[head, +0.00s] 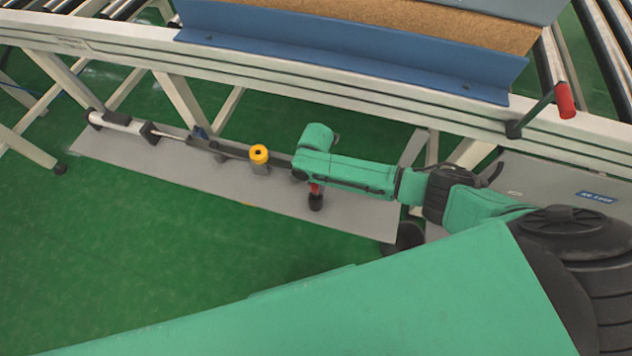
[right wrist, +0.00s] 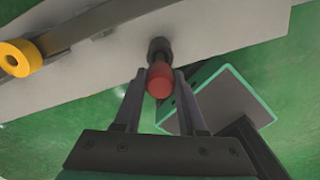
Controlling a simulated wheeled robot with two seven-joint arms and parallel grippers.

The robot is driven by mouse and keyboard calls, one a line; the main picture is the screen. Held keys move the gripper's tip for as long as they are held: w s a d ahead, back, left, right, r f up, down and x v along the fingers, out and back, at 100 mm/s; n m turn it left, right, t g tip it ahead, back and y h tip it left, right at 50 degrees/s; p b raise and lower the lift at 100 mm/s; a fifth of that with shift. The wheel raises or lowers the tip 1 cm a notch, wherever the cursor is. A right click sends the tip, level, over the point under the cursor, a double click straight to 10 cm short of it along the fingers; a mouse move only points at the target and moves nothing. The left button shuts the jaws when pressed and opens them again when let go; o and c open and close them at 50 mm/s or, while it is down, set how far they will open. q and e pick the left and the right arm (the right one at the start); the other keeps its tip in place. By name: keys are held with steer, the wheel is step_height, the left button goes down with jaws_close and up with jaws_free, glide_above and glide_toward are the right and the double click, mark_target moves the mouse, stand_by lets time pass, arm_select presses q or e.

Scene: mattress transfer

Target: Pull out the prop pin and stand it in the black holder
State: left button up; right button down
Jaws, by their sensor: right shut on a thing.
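The red-topped prop pin (right wrist: 160,80) is between the two fingertips of my right gripper (right wrist: 159,77), which is shut on it. In the head view the red of the pin (head: 314,188) shows just below my green right arm. The black holder (head: 315,203) is right beneath the red part, on the grey base plate. It also shows in the right wrist view (right wrist: 158,48). The pin looks in line with the holder; I cannot tell how deep it sits. My arm hides the fingers in the head view. My left gripper is not in view.
A yellow ring-topped post (head: 259,155) stands by the dark bar on the grey plate (head: 215,180), left of my right gripper. The conveyor frame (head: 130,50) runs above, with a blue rail and a red-handled lever (head: 565,100) at right. The green floor in front is clear.

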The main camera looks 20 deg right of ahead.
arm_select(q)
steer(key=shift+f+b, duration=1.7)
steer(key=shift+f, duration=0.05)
arm_select(e)
steer(key=shift+f, duration=2.35)
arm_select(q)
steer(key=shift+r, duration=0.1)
arm_select(e)
steer(key=shift+c, duration=2)
jaws_free()
steer(key=shift+r, duration=0.15)
step_height(320, 180, up, 6)
steer(key=p, duration=0.2)
steer(key=shift+r+p, duration=0.1)
steer(key=shift+p, duration=0.2)
step_height(320, 180, up, 8)
steer(key=shift+r+p, duration=0.1)
steer(key=shift+p, duration=0.75)
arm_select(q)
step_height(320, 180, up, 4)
